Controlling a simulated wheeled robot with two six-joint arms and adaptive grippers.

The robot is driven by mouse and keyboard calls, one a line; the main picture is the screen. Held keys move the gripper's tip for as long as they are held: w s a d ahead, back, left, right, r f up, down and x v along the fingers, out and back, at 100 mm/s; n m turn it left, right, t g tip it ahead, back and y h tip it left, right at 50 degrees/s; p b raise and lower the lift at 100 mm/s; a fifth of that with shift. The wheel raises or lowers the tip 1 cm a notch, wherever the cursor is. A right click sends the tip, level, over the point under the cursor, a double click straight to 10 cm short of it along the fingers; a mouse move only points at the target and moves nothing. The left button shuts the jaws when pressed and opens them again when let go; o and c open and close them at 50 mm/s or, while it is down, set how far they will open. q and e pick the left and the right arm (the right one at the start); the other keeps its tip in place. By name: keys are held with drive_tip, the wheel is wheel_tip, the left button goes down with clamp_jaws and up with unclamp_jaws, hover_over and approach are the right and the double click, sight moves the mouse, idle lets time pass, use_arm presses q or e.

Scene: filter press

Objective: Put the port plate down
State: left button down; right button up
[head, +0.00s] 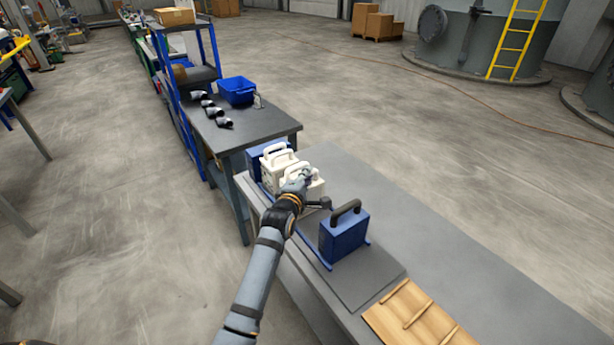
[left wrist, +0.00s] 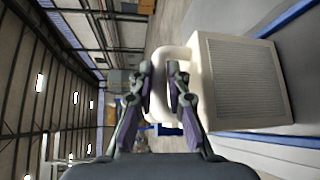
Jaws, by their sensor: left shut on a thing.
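The white port plate (head: 317,190) is a thick block with a loop handle, at the front of a row of white plates on the filter press. My left gripper (head: 304,175) is shut on its handle. In the left wrist view the fingers (left wrist: 165,85) close on the white handle, and the port plate (left wrist: 240,80) shows a grey ribbed face. It is beside the blue rails; whether it rests on them or hangs just above I cannot tell. Part of the plate is hidden by my arm. My right gripper is not in view.
Other white plates (head: 277,165) stand close behind, against a blue end block (head: 256,158). A blue block with a black handle (head: 345,232) stands in front, leaving a gap on the rails. A slatted wooden board (head: 415,318) lies at the near end of the grey bench (head: 445,255).

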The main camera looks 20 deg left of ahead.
use_arm(q)
drive_tip(key=shift+f, duration=0.15)
drive_tip(key=c, duration=1.3)
unclamp_jaws()
drive_tip(key=shift+s, duration=0.15)
drive_tip(key=s, duration=0.4)
drive_tip(key=s+r, duration=0.1)
drive_tip(key=s, duration=0.2)
drive_tip(key=s+b, duration=0.1)
drive_tip(key=s, duration=0.3)
drive_tip(key=shift+s+r, duration=0.35)
drive_tip(key=shift+r, duration=0.05)
